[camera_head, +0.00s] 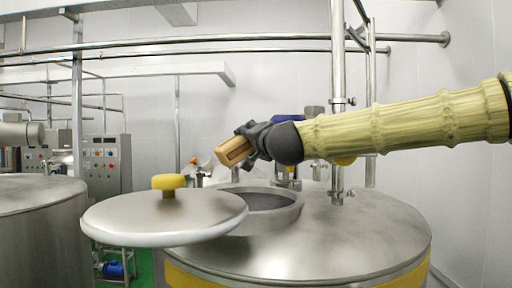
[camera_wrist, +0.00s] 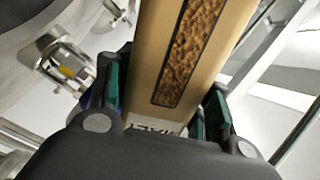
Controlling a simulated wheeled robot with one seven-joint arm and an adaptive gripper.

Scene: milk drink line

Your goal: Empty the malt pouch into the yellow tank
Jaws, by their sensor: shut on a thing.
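The malt pouch (camera_head: 234,151) is tan with a dark window strip. My gripper (camera_head: 250,140) is shut on it and holds it tilted above the yellow tank. In the wrist view the pouch (camera_wrist: 188,60) sits between both finger pads of my gripper (camera_wrist: 165,115), and its window shows brown granules. The yellow tank (camera_head: 340,235) has a steel top and a yellow band. Its round opening (camera_head: 268,202) is uncovered below the pouch. The lid (camera_head: 150,217), with a yellow knob, is swung to the left of the opening. I cannot see any malt falling.
A vertical steel pipe (camera_head: 337,90) rises from the tank top behind my arm. Horizontal pipes (camera_head: 200,45) run along the wall. Another steel tank (camera_head: 40,215) stands at the left, with a control cabinet (camera_head: 105,163) behind it.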

